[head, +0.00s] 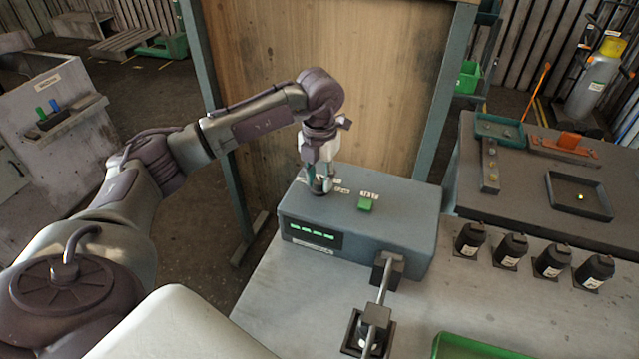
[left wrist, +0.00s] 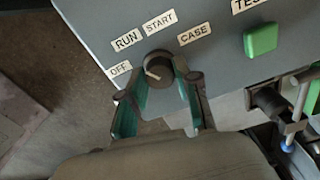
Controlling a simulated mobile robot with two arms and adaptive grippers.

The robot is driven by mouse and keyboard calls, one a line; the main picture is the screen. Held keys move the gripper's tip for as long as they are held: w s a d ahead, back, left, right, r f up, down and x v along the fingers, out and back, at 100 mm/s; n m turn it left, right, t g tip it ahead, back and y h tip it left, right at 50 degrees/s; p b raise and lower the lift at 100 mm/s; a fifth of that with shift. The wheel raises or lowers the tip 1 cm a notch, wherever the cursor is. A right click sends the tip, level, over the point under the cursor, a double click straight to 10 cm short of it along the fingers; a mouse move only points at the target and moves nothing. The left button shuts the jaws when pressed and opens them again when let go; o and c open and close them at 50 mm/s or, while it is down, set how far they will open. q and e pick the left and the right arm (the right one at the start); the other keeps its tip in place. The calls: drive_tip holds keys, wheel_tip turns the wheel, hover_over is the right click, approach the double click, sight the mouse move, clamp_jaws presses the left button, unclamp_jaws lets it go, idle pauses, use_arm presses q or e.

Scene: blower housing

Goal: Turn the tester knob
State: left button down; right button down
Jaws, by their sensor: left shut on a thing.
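The tester (head: 390,221) is a grey-blue box on the bench with a lit green display (head: 312,234) on its front. A dark round knob (left wrist: 158,68) sits on its top, among labels OFF, RUN, START and CASE in the left wrist view. The knob's pale pointer line points toward the OFF side. My left gripper (head: 320,188) reaches down onto the knob from above and is shut on it. Its fingers (left wrist: 158,95) flank the knob in the left wrist view. In the head view the gripper hides most of the knob. My right gripper is not in view.
A green button (head: 365,204) sits on the tester top, right of the knob. A metal fixture with a bar (head: 383,285) stands at the tester's front right. Several black cylinders (head: 512,249) stand on the right, before a dark table (head: 510,205). A wooden panel (head: 300,90) rises behind the tester.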

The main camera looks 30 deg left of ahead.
sight(319, 181)
use_arm(q)
drive_tip(key=shift+w+m+b, duration=0.1)
drive_tip(key=shift+m+b, duration=0.55)
drive_tip(key=shift+m, duration=0.45)
drive_tip(key=shift+r, duration=0.1)
drive_tip(key=c, duration=0.8)
unclamp_jaws()
wheel_tip(319, 181, up, 12)
drive_tip(key=shift+f, duration=0.1)
